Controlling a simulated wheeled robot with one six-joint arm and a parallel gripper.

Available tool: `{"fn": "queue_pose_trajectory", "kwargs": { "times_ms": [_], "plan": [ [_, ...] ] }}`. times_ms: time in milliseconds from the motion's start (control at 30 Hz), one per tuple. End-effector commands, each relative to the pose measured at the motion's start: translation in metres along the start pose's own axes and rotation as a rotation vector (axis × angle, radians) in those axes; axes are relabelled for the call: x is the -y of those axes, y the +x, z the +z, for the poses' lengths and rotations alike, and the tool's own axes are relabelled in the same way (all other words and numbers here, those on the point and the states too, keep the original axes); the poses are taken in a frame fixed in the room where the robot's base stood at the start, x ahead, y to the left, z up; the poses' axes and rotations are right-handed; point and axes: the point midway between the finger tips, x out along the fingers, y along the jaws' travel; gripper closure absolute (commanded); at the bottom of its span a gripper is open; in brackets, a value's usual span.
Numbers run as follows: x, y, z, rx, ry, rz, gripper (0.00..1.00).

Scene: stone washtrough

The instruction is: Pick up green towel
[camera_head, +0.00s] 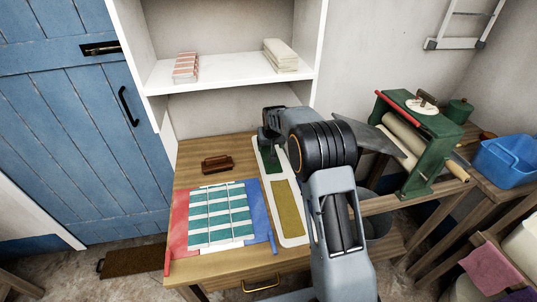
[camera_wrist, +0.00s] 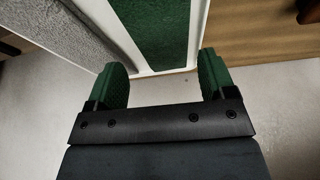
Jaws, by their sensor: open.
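A flat dark green piece, which looks like the green towel (camera_head: 271,160), lies at the far end of a long white tray (camera_head: 294,240) on the wooden table. In the wrist view the green towel (camera_wrist: 152,30) runs up from between the fingertips, with the white tray edge around it. My gripper (camera_head: 268,142) is over the far end of the tray and partly hides the towel. In the wrist view my gripper (camera_wrist: 163,75) is open, its two green-padded fingers apart with nothing held between them. I cannot tell the exact height gap to the towel.
A mustard piece (camera_head: 288,208) lies nearer in the tray. A white shelf (camera_head: 225,71) stands behind. A green roller press (camera_head: 425,135) and blue tub (camera_head: 507,160) are right.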

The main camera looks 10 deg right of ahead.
Motion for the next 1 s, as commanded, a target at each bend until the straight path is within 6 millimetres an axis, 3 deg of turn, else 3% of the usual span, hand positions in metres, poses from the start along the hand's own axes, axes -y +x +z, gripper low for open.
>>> {"fn": "queue_pose_trajectory", "kwargs": {
  "times_ms": [300, 700, 1000],
  "plan": [
    [0.002, 0.04, 0.003, 0.003, 0.0, 0.0, 0.23],
    [0.001, 0.049, 0.003, 0.0, 0.0, 0.0, 0.24],
    [0.001, 0.049, 0.003, 0.001, 0.0, 0.0, 0.53]
  ]
}}
